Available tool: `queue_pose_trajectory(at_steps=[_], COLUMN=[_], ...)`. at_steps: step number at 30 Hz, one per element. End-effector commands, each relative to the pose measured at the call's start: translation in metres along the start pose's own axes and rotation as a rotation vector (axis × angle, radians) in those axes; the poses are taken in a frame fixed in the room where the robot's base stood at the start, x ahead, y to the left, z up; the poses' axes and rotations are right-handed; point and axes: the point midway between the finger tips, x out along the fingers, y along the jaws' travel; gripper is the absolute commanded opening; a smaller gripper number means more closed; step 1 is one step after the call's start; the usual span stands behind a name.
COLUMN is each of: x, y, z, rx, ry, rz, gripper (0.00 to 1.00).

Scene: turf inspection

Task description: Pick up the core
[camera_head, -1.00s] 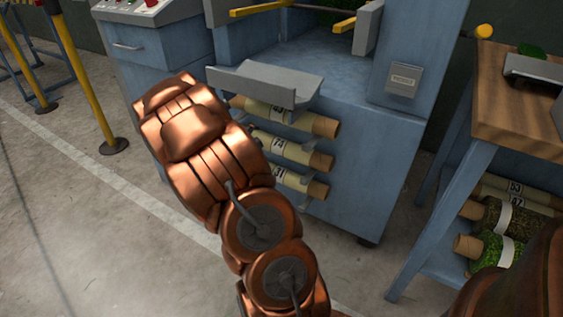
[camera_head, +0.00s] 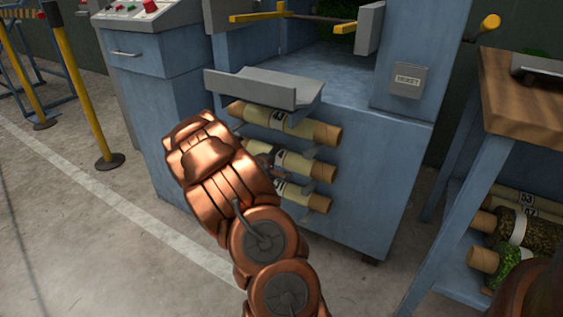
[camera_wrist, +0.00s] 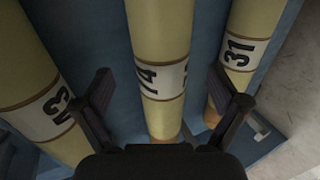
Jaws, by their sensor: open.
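Several yellow-wrapped cores with brown ends lie in a rack on the blue cabinet's front. The middle core, marked 74 (camera_wrist: 160,35), runs between the two fingers of my gripper (camera_wrist: 161,78) in the wrist view. The fingers are open, one to each side, with gaps to it. In the head view the middle core (camera_head: 298,164) is partly hidden by my arm, and my gripper is mostly hidden behind my wrist. The core marked 31 (camera_wrist: 252,22) is close beyond the right finger. Another numbered core (camera_wrist: 28,60) is left of the left finger.
A grey curved tray (camera_head: 262,88) juts out just above the cores. The blue cabinet (camera_head: 365,160) stands behind them. A wooden-topped bench (camera_head: 525,105) with more rolls below is at right. A yellow post (camera_head: 82,90) stands at left, with clear floor in front.

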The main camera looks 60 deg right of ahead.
Motion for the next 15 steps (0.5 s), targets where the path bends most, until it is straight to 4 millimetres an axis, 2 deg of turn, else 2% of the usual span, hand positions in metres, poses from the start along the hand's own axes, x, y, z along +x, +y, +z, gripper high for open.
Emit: queue_pose_trajectory(at_steps=[1, 6, 15], x=[0.009, 0.025, 0.032], y=[-0.005, -0.004, -0.002], z=[0.002, 0.002, 0.002], rx=[0.004, 0.003, 0.001], ry=[-0.001, 0.0, -0.001], rz=[0.001, -0.002, -0.003], gripper=[0.97, 0.97, 0.97])
